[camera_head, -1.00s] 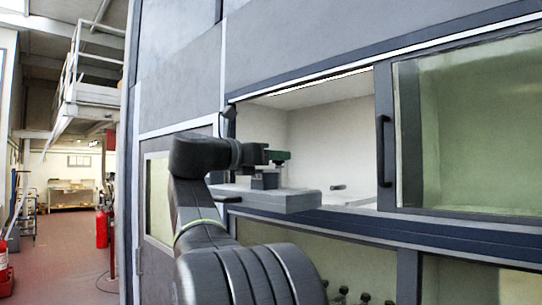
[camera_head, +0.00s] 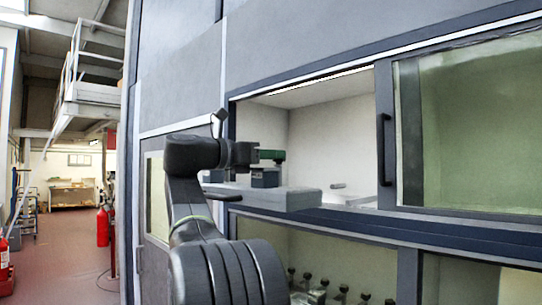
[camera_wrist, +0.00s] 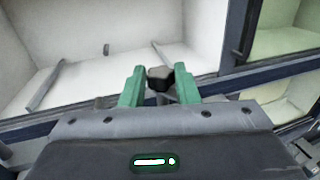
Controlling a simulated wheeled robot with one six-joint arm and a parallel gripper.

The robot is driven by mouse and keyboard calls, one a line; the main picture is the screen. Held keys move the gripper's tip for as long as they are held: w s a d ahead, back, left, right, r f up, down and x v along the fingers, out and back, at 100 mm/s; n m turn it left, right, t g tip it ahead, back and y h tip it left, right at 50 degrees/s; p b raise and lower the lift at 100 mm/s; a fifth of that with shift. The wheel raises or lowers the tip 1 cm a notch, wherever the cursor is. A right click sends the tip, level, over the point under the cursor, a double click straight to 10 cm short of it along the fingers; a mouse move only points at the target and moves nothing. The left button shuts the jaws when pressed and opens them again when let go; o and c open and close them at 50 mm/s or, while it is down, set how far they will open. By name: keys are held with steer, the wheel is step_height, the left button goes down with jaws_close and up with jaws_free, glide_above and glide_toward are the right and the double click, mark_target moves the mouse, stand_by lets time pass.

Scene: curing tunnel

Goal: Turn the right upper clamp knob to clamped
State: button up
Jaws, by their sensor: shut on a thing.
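My gripper (camera_wrist: 160,74) shows in the wrist view as two green fingers, shut on a dark faceted knob (camera_wrist: 160,85) between them. I take this for the right upper clamp knob; its turned position cannot be read. In the head view my gripper (camera_head: 272,156) shows at the end of my dark arm, at the front of the open upper bay. It is just above a grey slab (camera_head: 292,200) that juts out of the bay. The knob is not clearly visible there.
The upper bay has pale walls (camera_head: 335,135). A sliding glass door (camera_head: 470,130) with a dark vertical handle (camera_head: 384,150) covers its right side. Several dark knob-like fittings (camera_head: 342,294) stand in the lower bay. Open floor (camera_head: 65,245) and a red extinguisher (camera_head: 102,227) are at left.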

steer(key=shift+w+a+m+g+h, duration=0.15)
steer(key=shift+m+g+h, duration=0.3)
steer(key=shift+m+g, duration=0.5)
steer(key=shift+w+m+g+h, duration=0.2)
steer(key=shift+m+g+h, duration=0.3)
steer(key=shift+g, duration=0.75)
steer(key=shift+m+g, duration=0.25)
steer(key=shift+g, duration=0.05)
steer(key=o, duration=1)
